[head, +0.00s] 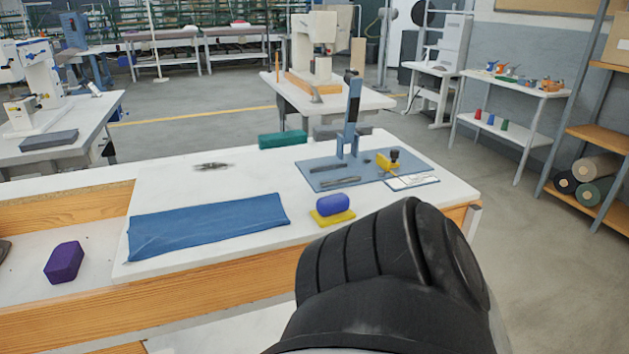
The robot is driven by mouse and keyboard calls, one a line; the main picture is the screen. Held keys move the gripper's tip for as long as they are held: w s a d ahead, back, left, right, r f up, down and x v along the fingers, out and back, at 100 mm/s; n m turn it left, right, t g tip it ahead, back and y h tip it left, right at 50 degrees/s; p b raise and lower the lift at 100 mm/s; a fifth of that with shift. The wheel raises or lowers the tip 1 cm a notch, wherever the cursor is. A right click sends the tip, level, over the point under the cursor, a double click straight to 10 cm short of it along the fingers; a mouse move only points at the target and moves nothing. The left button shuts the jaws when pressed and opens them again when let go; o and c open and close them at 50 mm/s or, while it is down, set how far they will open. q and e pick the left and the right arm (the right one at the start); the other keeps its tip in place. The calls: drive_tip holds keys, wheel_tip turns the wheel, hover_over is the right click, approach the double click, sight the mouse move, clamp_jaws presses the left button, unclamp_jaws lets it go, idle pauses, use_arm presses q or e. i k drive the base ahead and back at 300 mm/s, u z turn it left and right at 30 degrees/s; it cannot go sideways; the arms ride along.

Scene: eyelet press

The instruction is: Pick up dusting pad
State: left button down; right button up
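A blue rounded block (333,204) sits on a flat yellow pad (332,217) near the front right of the white tabletop. A purple block (64,262) lies further left on the lower white surface. I cannot tell for sure which of these is the dusting pad. A black arm link of mine fills the bottom centre-right, in front of the table's front edge. Neither of my grippers shows in the head view.
A blue cloth (205,226) lies flat on the white tabletop (245,180). A press (350,130) stands on a blue mat (318,181) with small parts. A dark tool (212,166) and a green box (283,140) lie further back. The table's middle is clear.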

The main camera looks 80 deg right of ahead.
sight(333, 210)
drive_tip(key=k, duration=0.65)
drive_tip(key=z, duration=0.95)
